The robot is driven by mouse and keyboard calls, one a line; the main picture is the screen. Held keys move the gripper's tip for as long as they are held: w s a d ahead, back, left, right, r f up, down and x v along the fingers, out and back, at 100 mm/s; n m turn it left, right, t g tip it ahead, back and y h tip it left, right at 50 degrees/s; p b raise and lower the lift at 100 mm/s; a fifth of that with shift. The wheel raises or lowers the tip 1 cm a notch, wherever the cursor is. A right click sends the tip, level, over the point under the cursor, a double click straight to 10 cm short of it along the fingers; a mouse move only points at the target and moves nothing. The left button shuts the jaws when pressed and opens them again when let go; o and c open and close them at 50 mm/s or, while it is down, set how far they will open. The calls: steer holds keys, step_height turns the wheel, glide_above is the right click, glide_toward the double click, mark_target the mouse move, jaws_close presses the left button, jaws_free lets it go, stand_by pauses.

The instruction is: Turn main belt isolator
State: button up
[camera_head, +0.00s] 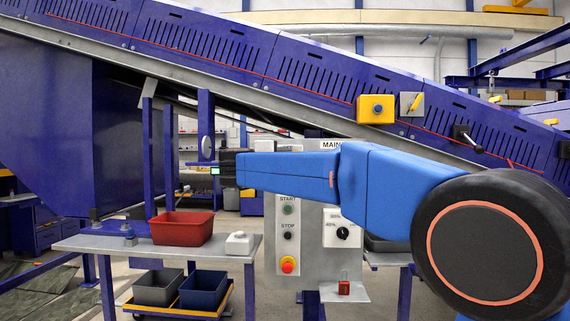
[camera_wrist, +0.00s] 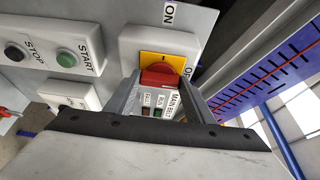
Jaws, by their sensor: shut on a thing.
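The main belt isolator shows in the wrist view as a red handle (camera_wrist: 160,77) on a yellow plate (camera_wrist: 175,60) in a pale housing (camera_wrist: 150,37). An ON label (camera_wrist: 170,13) is above it, and a partly hidden OFF label (camera_wrist: 187,73) is at its right. I cannot tell which label the handle points at. My gripper (camera_wrist: 160,85) has a finger on each side of the red handle and is shut on it. In the head view my gripper (camera_head: 228,165) is at the left end of my blue arm; the isolator is not visible there.
The control panel (camera_head: 306,230) carries START, STOP and red emergency buttons and a black selector knob (camera_head: 343,233). A red padlock (camera_head: 344,287) sits on a small shelf at right. A table (camera_head: 185,247) at left holds a red bin (camera_head: 182,228). The sloping blue conveyor (camera_head: 300,70) runs behind.

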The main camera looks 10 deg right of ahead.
steer(key=shift+f, duration=0.1)
steer(key=o, duration=1.1)
steer(key=shift+c, duration=0.2)
steer(key=v, duration=1.7)
steer(key=shift+a, duration=0.2)
steer(key=shift+s, duration=0.1)
